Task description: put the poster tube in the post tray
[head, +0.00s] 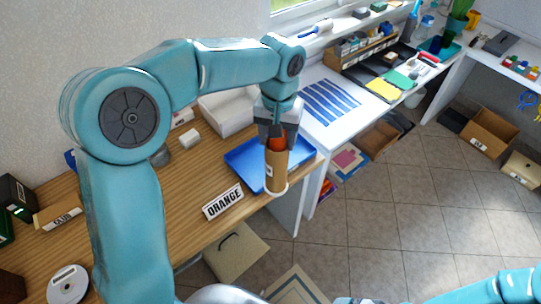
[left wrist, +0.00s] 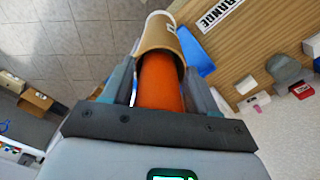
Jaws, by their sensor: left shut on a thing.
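The poster tube (head: 277,172) is a brown cardboard cylinder with an orange upper part and a white lower end. My left gripper (head: 278,128) is shut on its orange part and holds it roughly upright, pointing down. In the left wrist view the tube (left wrist: 160,45) extends away from between the fingers (left wrist: 160,85). A blue tray (head: 238,155), which looks like the post tray, lies on the wooden desk. My right gripper is out of view.
An ORANGE sign (head: 223,202) stands before the tray on the wooden desk (head: 195,225). A white bin (head: 228,112) stands behind the tray. A white bench (head: 345,122) with blue strips adjoins on the right. Boxes lie on the tiled floor (head: 370,230).

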